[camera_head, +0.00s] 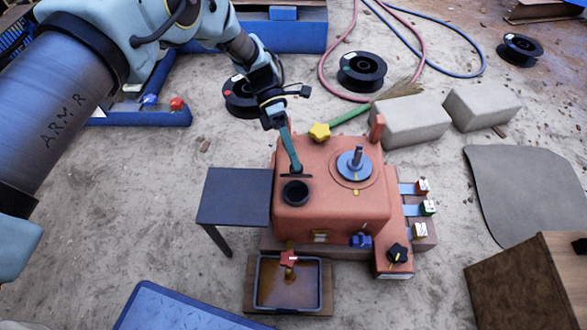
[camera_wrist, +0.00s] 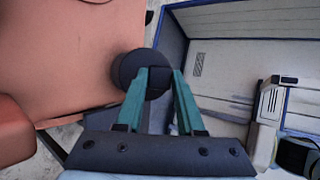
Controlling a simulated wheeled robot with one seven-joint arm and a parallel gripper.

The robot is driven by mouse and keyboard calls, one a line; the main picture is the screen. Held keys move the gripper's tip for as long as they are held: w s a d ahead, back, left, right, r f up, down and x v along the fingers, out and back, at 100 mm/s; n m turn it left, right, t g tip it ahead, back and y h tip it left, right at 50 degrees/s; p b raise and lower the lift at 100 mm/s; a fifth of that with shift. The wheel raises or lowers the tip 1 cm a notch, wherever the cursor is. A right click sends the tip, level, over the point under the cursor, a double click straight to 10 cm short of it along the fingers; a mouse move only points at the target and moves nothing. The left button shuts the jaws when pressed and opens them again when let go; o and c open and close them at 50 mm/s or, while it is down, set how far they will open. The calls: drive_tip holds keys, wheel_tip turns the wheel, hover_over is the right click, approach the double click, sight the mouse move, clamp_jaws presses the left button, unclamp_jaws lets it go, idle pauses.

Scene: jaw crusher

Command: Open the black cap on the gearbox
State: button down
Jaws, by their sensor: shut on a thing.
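The orange-red gearbox (camera_head: 325,212) stands in the middle of the head view; its side fills the left of the wrist view (camera_wrist: 60,50). The black cap (camera_head: 295,193) is at its front left, with a round dark mouth and a thin dark edge behind it. In the wrist view the cap (camera_wrist: 128,68) is a dark round shape beside the gearbox. My gripper (camera_head: 297,171) reaches down from behind. Its green fingers (camera_wrist: 160,72) are shut on a dark part of the cap. How far the lid is tilted is not clear.
A yellow knob (camera_head: 319,132) and a blue disc with an upright shaft (camera_head: 354,164) are close by on the gearbox. A dark side table (camera_head: 235,196) adjoins it on the left. A drip tray (camera_head: 262,285) sits in front. Concrete blocks (camera_head: 410,121) stand behind right.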

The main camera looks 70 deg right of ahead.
drive_tip(key=shift+w+d+f+g+y+b, duration=0.15)
drive_tip(key=shift+d+g+y+b, duration=0.25)
drive_tip(key=shift+b, duration=0.45)
drive_tip(key=c, duration=0.5)
unclamp_jaws()
drive_tip(key=shift+b+v, duration=0.3)
drive_tip(key=shift+v, duration=3.45)
drive_tip(key=shift+d, duration=0.1)
